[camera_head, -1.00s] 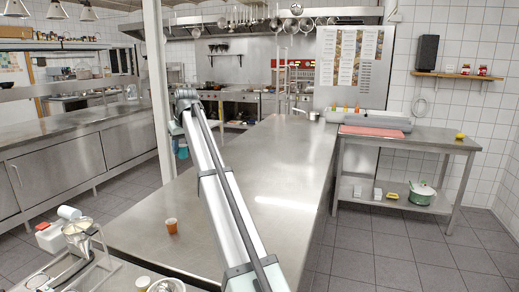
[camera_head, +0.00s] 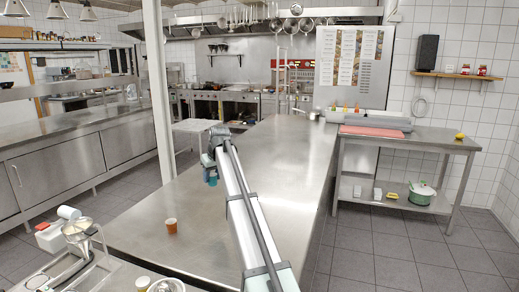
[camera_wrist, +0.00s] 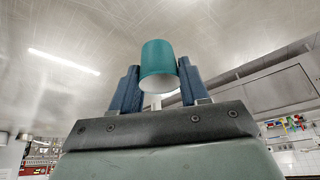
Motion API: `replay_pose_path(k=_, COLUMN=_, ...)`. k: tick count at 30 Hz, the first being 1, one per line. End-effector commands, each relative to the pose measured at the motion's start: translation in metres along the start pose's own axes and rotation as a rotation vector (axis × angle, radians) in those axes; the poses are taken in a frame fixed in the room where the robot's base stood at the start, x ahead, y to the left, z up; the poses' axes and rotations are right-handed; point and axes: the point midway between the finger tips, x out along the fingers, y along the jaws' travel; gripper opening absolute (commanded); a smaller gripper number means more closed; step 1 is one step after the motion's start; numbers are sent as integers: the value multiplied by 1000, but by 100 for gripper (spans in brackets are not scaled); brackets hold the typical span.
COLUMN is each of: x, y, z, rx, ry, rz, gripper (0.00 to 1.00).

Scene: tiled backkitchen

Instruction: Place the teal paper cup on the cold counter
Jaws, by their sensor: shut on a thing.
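My gripper (camera_head: 209,164) is shut on the teal paper cup (camera_wrist: 157,60). In the wrist view the cup sits between the two blue fingers (camera_wrist: 158,85), its pale rim facing the palm side of the picture. In the head view the cup (camera_head: 212,179) is small and partly hidden below my gripper, in front of the long steel counter near its left edge. The long steel counter (camera_head: 270,165) fills the middle. Another steel counter with cabinet doors (camera_head: 60,150) runs along the left. The frames do not label either as the cold one.
An orange cup (camera_head: 171,226) stands on the long counter's near left part. A white post (camera_head: 157,90) rises left of my gripper. A side table (camera_head: 400,138) with a red board (camera_head: 372,131) is at right. Much of the long counter's top is bare.

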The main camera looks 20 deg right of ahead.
Motion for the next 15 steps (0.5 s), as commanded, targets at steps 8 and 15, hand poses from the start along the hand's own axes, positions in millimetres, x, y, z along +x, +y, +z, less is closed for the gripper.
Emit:
replay_pose_path(k=8, x=36, y=0, z=16, rx=0, ry=0, rz=0, gripper=14)
replay_pose_path(k=15, x=61, y=0, z=28, rx=-1, ry=-1, rz=-1, gripper=14)
